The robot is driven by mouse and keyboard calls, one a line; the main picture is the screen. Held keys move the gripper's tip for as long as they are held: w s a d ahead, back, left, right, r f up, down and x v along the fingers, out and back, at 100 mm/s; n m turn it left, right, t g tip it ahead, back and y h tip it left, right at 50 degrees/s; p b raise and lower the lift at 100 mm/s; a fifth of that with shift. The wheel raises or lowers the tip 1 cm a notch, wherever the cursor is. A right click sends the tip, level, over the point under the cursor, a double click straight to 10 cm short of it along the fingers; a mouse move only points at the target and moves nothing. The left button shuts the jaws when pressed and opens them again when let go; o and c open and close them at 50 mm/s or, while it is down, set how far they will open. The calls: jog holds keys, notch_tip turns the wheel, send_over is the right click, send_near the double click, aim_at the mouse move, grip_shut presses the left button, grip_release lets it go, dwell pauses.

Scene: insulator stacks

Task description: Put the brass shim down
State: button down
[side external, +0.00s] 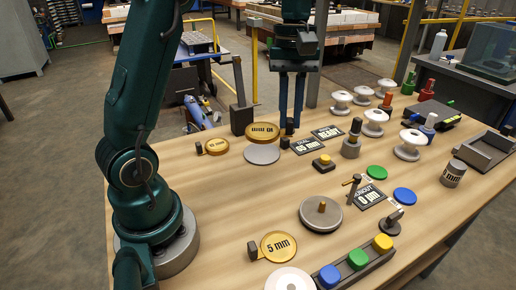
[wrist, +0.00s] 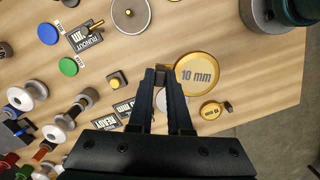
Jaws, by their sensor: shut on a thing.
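The brass shim (side external: 262,131) marked 10 mm is a round gold plate held flat at the far left of the table. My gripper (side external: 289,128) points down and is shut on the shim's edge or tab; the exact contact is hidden. In the wrist view my fingers (wrist: 163,74) are close together, with the shim (wrist: 197,73) just to their right. A pale grey disc (side external: 262,154) shows below the shim in the side view, and the shim appears raised over it. How large the gap is, I cannot tell.
A smaller brass shim (side external: 216,146) lies to the left, and a 5 mm shim (side external: 279,245) lies near the front. Dark signs (side external: 307,146), a yellow button (side external: 323,161) and a round metal plate (side external: 321,213) stand nearby. White insulators (side external: 374,121) fill the back right.

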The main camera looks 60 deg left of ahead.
jog(key=shift+w+a+f+m+g+y, duration=0.2)
jog(key=shift+w+a+f+m, duration=0.1)
jog(key=shift+a+f+m, duration=1.55)
jog(key=shift+w+a+f+m+g+y, duration=0.1)
jog(key=shift+w+a+f+m+y, duration=0.15)
jog(key=shift+a+f+m, duration=1.55)
jog(key=shift+w+a+f+m+g+y, duration=0.15)
jog(key=shift+w+a+f+m, duration=0.45)
jog(key=shift+f+m, duration=2.2)
jog(key=shift+s+a+f+n, duration=0.1)
jog(key=shift+s+f+n, duration=0.05)
jog(key=shift+f, duration=0.3)
jog(key=shift+s+a+f+n, duration=0.1)
jog(key=shift+f, duration=0.3)
jog(key=c, duration=0.8)
grip_release()
